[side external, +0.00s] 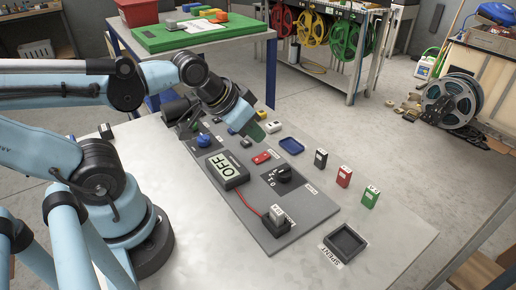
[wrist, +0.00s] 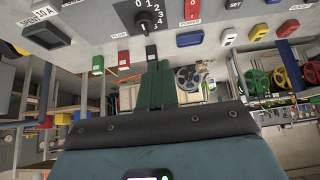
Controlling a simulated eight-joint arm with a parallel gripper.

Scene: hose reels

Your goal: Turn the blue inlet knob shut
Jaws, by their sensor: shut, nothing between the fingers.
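The blue inlet knob (side external: 204,140) stands on the far left part of the grey panel (side external: 262,222) in the side view. My gripper (side external: 258,133) is right of the knob and apart from it, over the panel's far edge. Its green fingers are together and empty, and they also show shut in the wrist view (wrist: 157,88). I cannot make out the blue knob in the wrist view.

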